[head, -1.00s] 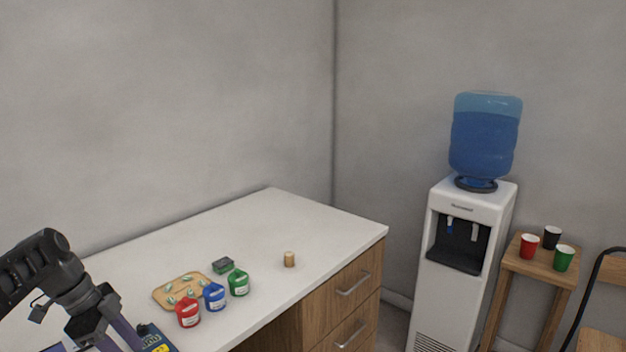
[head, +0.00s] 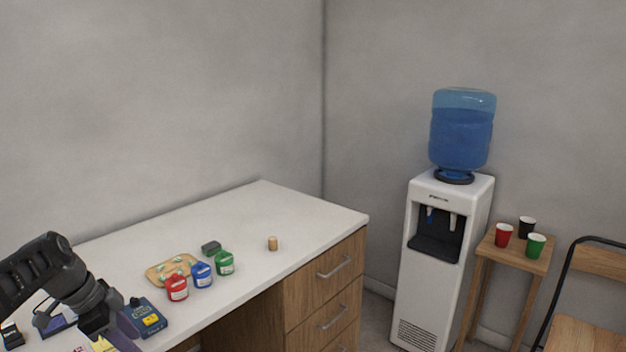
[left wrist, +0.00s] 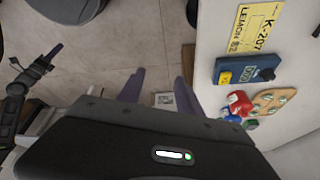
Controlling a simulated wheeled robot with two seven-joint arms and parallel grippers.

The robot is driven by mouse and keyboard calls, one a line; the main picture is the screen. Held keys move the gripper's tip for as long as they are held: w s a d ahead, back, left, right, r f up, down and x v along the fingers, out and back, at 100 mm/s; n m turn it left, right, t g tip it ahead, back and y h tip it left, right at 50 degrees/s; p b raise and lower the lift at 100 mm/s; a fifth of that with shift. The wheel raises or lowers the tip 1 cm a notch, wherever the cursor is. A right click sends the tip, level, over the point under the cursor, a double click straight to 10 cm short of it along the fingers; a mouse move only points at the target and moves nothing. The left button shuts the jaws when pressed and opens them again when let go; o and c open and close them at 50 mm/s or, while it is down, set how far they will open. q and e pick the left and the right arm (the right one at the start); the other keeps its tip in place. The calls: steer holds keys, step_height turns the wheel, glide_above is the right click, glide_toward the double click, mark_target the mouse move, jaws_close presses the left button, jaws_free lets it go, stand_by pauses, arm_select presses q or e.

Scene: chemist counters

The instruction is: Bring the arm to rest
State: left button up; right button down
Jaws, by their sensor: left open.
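My left gripper (head: 118,336) is at the lower left of the head view, by the front part of the white counter (head: 300,212). In the left wrist view its two purple-grey fingers (left wrist: 158,84) stand apart with nothing between them, over the floor beside the counter edge. What looks like my right gripper (left wrist: 38,66) shows at the left edge of the left wrist view, too unclear to judge its jaws.
On the counter are red (head: 177,288), blue (head: 202,275) and green (head: 224,263) bottles, a wooden board (head: 160,272), a blue device (head: 146,318) and a small cork-like piece (head: 272,243). A water cooler (head: 447,270) and side table (head: 515,262) stand right.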

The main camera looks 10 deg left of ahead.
arm_select(q)
steer(key=w+d+f+n+t+y, duration=0.1)
steer(key=w+f+n, duration=0.1)
steer(key=f+n, duration=0.15)
steer(key=w+f+n+t, duration=0.1)
steer(key=w+f+n, duration=0.2)
steer(key=f, duration=0.2)
steer(key=s+d+f+n, duration=0.3)
steer(key=d+f, duration=0.5)
steer(key=f, duration=0.2)
steer(key=s+d+f+n, duration=0.2)
steer(key=d+f+n, duration=0.2)
steer(key=d+f, duration=0.5)
steer(key=s+d+f+g+h, duration=0.1)
steer(key=s+d+f+g, duration=0.1)
steer(key=s+d+f, duration=0.3)
steer(key=s+d+f+g, duration=0.2)
steer(key=s+d+f, duration=0.3)
steer(key=s+d, duration=0.7)
steer(key=s, duration=0.6)
steer(key=shift+s+d+f+h, duration=0.15)
steer(key=shift+s+h, duration=0.2)
steer(key=shift+h, duration=0.05)
steer(key=shift+m, duration=0.25)
steer(key=shift+c, duration=0.6)
